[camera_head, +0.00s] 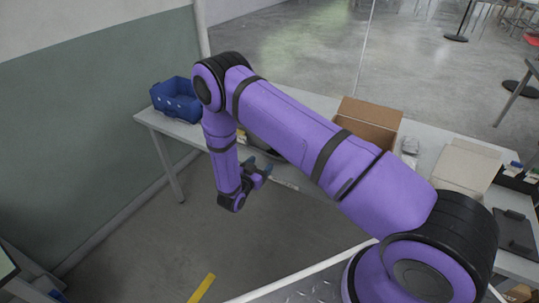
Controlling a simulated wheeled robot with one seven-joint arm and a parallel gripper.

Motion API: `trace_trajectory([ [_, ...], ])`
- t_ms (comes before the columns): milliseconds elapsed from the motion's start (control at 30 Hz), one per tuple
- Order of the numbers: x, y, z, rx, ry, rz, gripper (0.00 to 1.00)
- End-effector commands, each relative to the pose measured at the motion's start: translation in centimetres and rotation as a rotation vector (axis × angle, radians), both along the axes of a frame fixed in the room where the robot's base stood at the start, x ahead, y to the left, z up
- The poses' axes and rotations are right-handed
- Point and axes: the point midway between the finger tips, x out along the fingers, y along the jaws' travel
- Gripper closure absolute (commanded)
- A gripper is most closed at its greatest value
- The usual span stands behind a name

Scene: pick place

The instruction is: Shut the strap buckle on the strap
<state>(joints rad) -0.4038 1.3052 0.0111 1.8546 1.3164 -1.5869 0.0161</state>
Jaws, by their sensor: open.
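My gripper (259,166) is at the end of my purple arm, near the front edge of the long grey table (285,182). It is open, and I see nothing between its fingers. I cannot make out the strap or its buckle. A dark thing and a small yellow thing (242,137) show partly on the table behind my arm, too covered to identify. My arm hides much of the table's middle.
A blue crate (174,105) stands at the table's left end. An open cardboard box (370,123), small whitish items (410,146) and a beige box (466,167) are toward the right. A green-grey wall (95,110) bounds the left.

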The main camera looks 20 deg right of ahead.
Motion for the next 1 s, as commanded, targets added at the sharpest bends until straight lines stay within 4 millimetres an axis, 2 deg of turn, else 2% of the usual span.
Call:
trace_trajectory([
  [100, 1.4, -1.9, 0.0, 0.000, -0.001, -0.003, 0.29],
  [400, 3.8, -5.0, 0.0, -0.001, 0.001, -0.002, 0.29],
  [833, 4.3, -5.6, 0.0, 0.000, 0.001, -0.001, 0.29],
  [1000, 4.3, -5.6, 0.0, 0.000, 0.001, -0.001, 0.68],
])
